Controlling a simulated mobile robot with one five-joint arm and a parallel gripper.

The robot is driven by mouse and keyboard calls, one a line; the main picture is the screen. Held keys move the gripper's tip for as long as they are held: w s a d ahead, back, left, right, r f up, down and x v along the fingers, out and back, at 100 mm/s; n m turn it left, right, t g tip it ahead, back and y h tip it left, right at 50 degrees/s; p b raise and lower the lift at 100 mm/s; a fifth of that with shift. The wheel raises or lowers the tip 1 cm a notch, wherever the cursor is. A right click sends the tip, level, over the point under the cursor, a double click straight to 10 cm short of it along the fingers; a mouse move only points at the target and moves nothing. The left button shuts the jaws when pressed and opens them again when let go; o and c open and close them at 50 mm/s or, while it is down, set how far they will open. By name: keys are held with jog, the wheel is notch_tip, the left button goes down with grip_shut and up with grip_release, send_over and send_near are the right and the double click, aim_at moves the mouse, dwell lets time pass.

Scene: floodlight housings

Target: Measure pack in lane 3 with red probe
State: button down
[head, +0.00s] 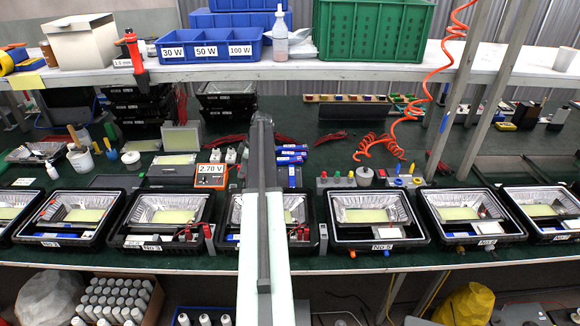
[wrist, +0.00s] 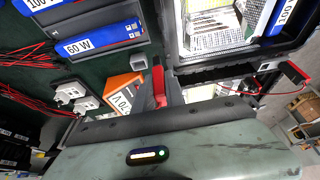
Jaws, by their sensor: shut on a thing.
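My gripper (wrist: 160,92) is shut on the red probe (wrist: 158,80), which stands up between the fingers in the wrist view. In the head view my arm hides the gripper. The orange meter (head: 211,176) reads 2.70 V behind the lanes; it also shows beside my fingers in the wrist view (wrist: 124,88). The lane 3 housing (head: 160,212), labelled No 3, is left of my arm, with a cream panel inside. Small red and black parts (head: 209,236) are at its right edge. I cannot make out a pack or probe contact in lane 3.
Several black housings line the front edge; my arm covers part of the one right of lane 3. Blue packs (head: 291,155) stand behind. In the wrist view, a housing (wrist: 180,40) and a red clip (wrist: 293,72) are close on the right. A coiled orange hose (head: 380,146) hangs behind.

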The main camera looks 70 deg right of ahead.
jog(key=s+d+m, duration=0.1)
jog(key=s+d, duration=0.4)
jog(key=s, duration=0.4)
jog(key=s+d+m+h, duration=0.1)
jog(key=s+d, duration=0.4)
jog(key=s, duration=0.4)
jog(key=shift+s+d, duration=0.2)
jog(key=shift+s, duration=0.05)
jog(key=shift+m, duration=0.3)
notch_tip(320, 180, down, 6)
jog(key=b, duration=0.6)
jog(key=shift+r, duration=0.1)
jog(key=shift+a+f+b, duration=0.1)
jog(key=shift+f+b, duration=0.45)
dwell(0.9)
